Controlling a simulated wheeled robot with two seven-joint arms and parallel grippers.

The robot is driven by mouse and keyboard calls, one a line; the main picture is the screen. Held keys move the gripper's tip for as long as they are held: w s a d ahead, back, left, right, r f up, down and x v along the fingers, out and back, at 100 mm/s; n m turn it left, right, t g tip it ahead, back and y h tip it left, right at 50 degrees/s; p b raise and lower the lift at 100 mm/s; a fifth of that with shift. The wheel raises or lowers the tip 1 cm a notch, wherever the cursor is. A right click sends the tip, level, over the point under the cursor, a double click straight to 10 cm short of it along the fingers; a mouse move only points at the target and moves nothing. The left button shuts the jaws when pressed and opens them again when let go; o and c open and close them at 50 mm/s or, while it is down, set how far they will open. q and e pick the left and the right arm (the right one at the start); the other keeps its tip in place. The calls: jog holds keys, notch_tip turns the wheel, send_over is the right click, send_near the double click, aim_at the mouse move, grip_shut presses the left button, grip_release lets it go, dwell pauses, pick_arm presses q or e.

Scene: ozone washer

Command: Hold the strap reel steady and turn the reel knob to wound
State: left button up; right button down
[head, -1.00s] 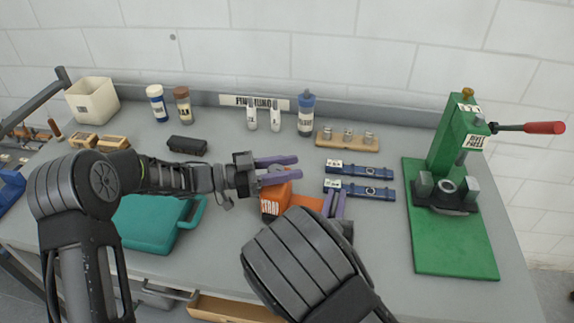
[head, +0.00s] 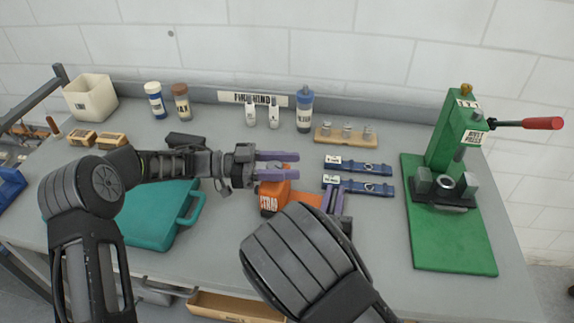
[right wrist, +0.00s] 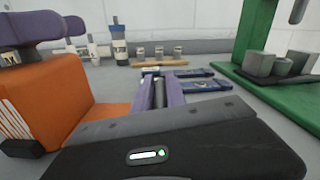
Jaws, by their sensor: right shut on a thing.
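The strap reel (head: 272,199) is an orange block with a white label and a flat orange part (head: 306,198) on its right. It also shows at the left of the right wrist view (right wrist: 40,105). My left gripper (head: 282,165) has its purple fingers apart, just above and behind the reel's top; nothing shows between them. My right gripper (head: 334,202) is at the right end of the flat part. Its purple fingers, also in the right wrist view (right wrist: 160,93), are close together around a narrow grey piece, apparently the reel knob (right wrist: 159,92). The knob's setting cannot be read.
Two blue straps (head: 357,187) lie behind and right of the right gripper. A green press (head: 447,190) stands at right. A teal case (head: 155,228) lies left of the reel, under my left arm. Bottles (head: 305,110) and a wooden block with weights (head: 345,134) stand behind.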

pick_arm(q)
jog(key=shift+o, duration=1.2)
jog(key=shift+f, duration=0.1)
notch_tip(320, 180, up, 10)
pick_arm(e)
jog(key=c, duration=1.3)
grip_release()
jog(key=v, duration=1.2)
